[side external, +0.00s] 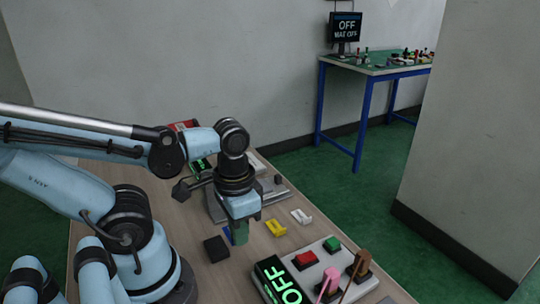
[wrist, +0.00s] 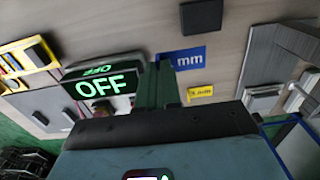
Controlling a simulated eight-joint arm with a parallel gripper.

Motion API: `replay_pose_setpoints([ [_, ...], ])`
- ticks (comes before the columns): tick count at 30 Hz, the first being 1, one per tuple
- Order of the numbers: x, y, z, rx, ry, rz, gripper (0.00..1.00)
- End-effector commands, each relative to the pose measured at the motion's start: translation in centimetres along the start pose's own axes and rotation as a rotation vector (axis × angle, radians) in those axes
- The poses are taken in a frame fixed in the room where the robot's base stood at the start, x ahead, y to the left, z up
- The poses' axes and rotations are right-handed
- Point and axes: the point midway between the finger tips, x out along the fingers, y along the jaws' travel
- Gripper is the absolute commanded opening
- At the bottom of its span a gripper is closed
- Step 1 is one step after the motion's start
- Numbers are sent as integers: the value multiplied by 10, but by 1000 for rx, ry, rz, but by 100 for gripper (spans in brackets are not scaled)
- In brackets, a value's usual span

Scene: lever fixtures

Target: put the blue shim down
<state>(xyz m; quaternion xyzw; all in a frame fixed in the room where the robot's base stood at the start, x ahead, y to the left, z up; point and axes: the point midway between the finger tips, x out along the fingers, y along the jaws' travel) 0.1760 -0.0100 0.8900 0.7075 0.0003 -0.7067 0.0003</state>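The blue shim (wrist: 190,57), with "mm" printed on it, shows beside the green fingers in the wrist view and runs in behind them. It looks larger and closer than the yellow shim (wrist: 200,91). My gripper (side external: 239,233) points down over the wooden table, with its green fingers (wrist: 156,86) close together on the blue shim. In the side external view the blue shim is mostly hidden by the fingers. I cannot tell whether its lower edge touches the table. The yellow shim (side external: 276,228) lies to the right of my gripper.
A black block (side external: 216,249) sits just left of and in front of my gripper. A white piece (side external: 301,216) lies beyond the yellow shim. A lit OFF sign (side external: 282,281) and a panel with red (side external: 305,259) and green (side external: 331,244) buttons and levers stand at the front right.

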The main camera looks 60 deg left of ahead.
Motion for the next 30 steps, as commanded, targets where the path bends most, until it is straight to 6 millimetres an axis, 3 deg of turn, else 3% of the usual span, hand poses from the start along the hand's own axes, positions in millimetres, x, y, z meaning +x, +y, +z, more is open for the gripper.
replay_pose_setpoints([
  [7, 19, -32, -10, -7, 0, 0, 0],
  [15, 34, -54, -17, -2, 0, 0, 0],
  [23, 42, -55, -18, 2, 0, 0, 0],
  [30, 60, -54, -18, 1, 0, 0, 0],
])
